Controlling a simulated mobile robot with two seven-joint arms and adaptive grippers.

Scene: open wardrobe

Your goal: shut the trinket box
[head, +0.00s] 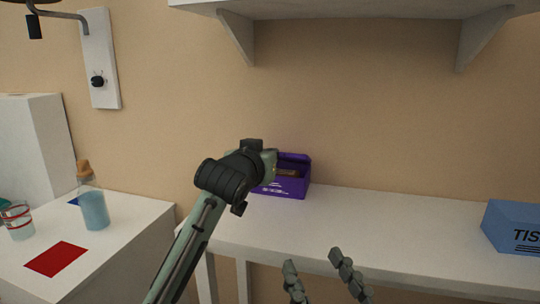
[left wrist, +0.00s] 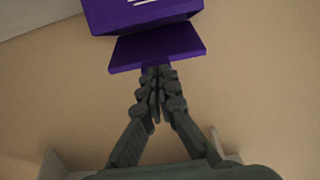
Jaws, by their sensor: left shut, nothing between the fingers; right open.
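The purple trinket box (head: 292,188) stands on the white table against the wall, with its lid (head: 297,158) raised at the back. Something brown (head: 287,173) lies inside it. My left forearm and wrist hide the box's left part in the head view, and the left fingers are hidden there. In the left wrist view, the left gripper (left wrist: 157,72) is shut and empty, its tips at the edge of the lid (left wrist: 157,47); I cannot tell if they touch. My right gripper (head: 313,260) is open and empty, low in front of the table.
A blue tissue box (head: 512,228) stands at the table's right end, with clear white tabletop (head: 390,225) between. A white shelf (head: 350,10) hangs above. On the left stand holds a corked blue bottle (head: 93,208), a glass (head: 18,222) and a red square (head: 56,259).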

